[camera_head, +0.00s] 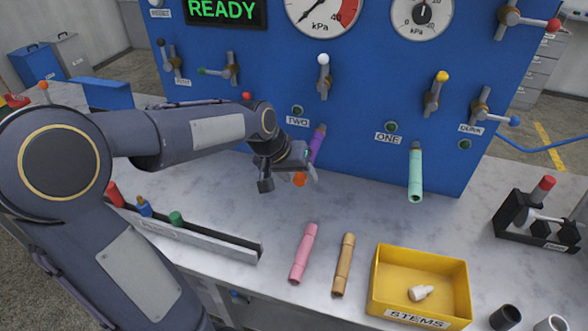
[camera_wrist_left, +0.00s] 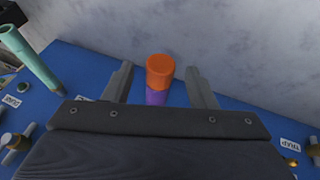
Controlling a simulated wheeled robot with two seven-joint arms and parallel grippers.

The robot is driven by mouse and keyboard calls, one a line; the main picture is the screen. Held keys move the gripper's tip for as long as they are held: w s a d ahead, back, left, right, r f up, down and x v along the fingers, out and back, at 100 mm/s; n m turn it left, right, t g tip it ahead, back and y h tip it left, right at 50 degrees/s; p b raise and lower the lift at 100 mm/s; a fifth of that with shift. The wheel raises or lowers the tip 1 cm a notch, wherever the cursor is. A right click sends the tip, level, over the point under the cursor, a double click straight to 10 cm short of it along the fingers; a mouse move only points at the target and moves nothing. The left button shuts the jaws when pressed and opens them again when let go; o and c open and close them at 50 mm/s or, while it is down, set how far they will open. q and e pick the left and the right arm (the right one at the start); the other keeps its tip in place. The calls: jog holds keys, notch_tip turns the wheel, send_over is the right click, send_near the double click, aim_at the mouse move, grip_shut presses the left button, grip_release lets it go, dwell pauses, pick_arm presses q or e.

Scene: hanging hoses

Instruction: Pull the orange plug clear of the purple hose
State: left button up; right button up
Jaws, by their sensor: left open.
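The purple hose (camera_head: 317,146) hangs from the blue panel under the label TWO. The orange plug (camera_head: 299,179) is at its lower end. In the left wrist view, the orange plug (camera_wrist_left: 160,70) points up toward the camera, with a short part of the purple hose (camera_wrist_left: 156,97) showing behind it. My left gripper (camera_head: 291,181) is open at the plug. In the wrist view its fingers stand one on each side of the plug, with gaps on both sides. My right gripper is not in view.
A mint hose (camera_head: 416,172) hangs under ONE. A pink hose (camera_head: 303,252) and a tan hose (camera_head: 343,265) lie on the counter beside a yellow STEMS bin (camera_head: 378,292). A grey rack (camera_head: 215,239) with coloured plugs stands at left. Bare counter lies between the panel and these.

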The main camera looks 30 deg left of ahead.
pick_arm(q)
jog(key=c, duration=1.1)
jog(key=shift+o, duration=0.2)
jog(key=shift+s+d, duration=0.2)
jog(key=shift+s, duration=0.55)
jog(key=shift+s+d+b, duration=0.15)
jog(key=shift+s+d, duration=0.1)
jog(key=shift+s, duration=0.8)
jog(key=shift+s+d+b, duration=0.15)
jog(key=shift+s+d, duration=0.1)
jog(key=shift+s, duration=0.8)
jog(key=shift+r, duration=0.1)
jog(key=s+r+p, duration=0.2)
jog(key=s+r, duration=0.1)
jog(key=shift+d+p, duration=0.3)
jog(key=shift+d, duration=0.05)
